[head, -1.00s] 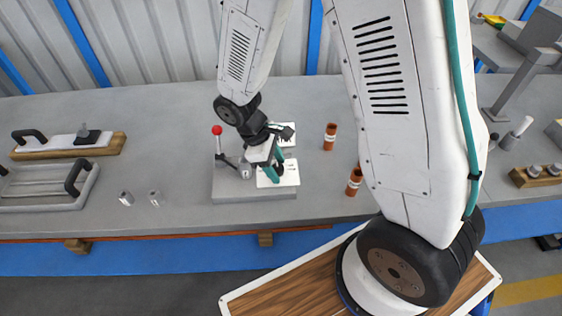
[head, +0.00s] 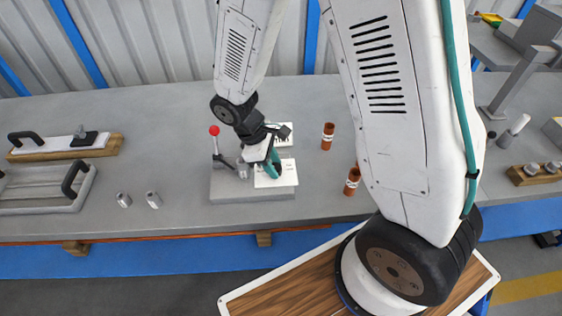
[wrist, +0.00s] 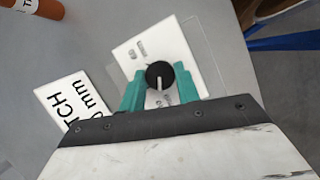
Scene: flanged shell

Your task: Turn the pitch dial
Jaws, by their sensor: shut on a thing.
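The pitch dial (wrist: 160,75) is a round black knob with a pale pointer line, set on a white plate (wrist: 133,48) with small printed marks. My gripper (wrist: 160,80) has its two teal fingers on either side of the knob, shut on it. In the head view my gripper (head: 271,164) is down at the white plate (head: 288,177) on a grey block; the knob is mostly hidden there by the fingers. A white card (wrist: 72,108) reading "...TCH" and "mm" lies beside the plate.
A red-tipped lever (head: 214,131) stands at the block's left, close to my gripper. Orange-brown cylinders (head: 328,136) stand to the right. Two small metal pieces (head: 153,199) lie left of the block. The bench between these is clear.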

